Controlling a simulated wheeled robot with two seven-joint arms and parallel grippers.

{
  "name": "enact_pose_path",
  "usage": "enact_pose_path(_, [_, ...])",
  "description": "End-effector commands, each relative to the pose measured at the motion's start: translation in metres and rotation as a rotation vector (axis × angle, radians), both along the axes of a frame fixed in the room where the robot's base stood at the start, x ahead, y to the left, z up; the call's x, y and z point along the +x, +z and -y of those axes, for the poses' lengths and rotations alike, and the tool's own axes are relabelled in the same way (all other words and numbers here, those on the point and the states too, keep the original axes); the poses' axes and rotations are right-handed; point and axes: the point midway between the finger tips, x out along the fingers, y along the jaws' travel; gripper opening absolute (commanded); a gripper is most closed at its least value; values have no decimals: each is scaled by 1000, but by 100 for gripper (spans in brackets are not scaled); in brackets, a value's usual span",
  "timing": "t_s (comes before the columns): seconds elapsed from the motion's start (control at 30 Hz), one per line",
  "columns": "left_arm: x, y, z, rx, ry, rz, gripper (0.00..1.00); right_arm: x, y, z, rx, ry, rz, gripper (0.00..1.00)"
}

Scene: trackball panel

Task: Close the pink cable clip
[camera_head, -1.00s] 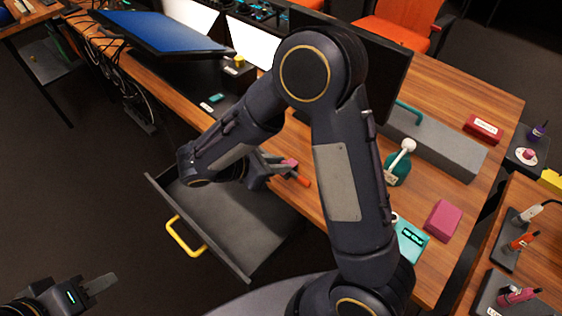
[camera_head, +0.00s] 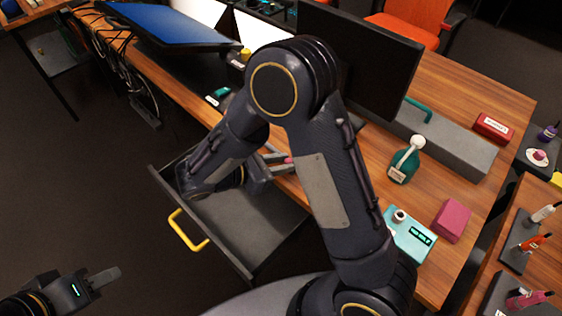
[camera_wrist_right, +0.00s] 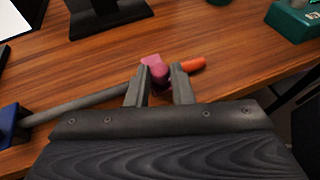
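The pink cable clip (camera_wrist_right: 152,61) sits on the wooden desk in the right wrist view, with a darker rounded pink part towards me. It also shows in the head view as a small pink patch (camera_head: 288,160), mostly hidden by my right arm. A grey cable (camera_wrist_right: 85,104) runs to the clip from the left, and an orange end (camera_wrist_right: 190,64) sticks out to its right. My right gripper (camera_wrist_right: 160,72) is open, its fingertips on either side of the clip's near part; contact cannot be told. My left gripper (camera_head: 100,281) is low at the left, far from the clip.
A blue block (camera_wrist_right: 12,125) stands at the cable's left. An open grey drawer (camera_head: 245,215) with a yellow handle (camera_head: 187,230) lies below my right arm. A teal bottle-like thing (camera_head: 405,163), teal device (camera_head: 409,233) and pink box (camera_head: 452,221) stand to the right.

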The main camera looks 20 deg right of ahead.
Motion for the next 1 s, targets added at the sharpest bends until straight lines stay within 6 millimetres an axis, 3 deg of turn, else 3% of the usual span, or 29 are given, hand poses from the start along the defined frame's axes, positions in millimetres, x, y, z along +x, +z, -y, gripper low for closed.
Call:
enact_pose_path(0.13, [0,0,0,0,0,0,36,0,0,0,1,0,-1,39])
enact_pose_path(0.47, [0,0,0,0,0,0,36,0,1,-4,1,0,-1,39])
enact_pose_path(0.8, [0,4,0,0,0,0,36,-4,21,-55,2,3,1,39])
enact_pose_path(1.0, [0,5,0,0,0,0,36,-6,27,-71,1,1,-1,39])
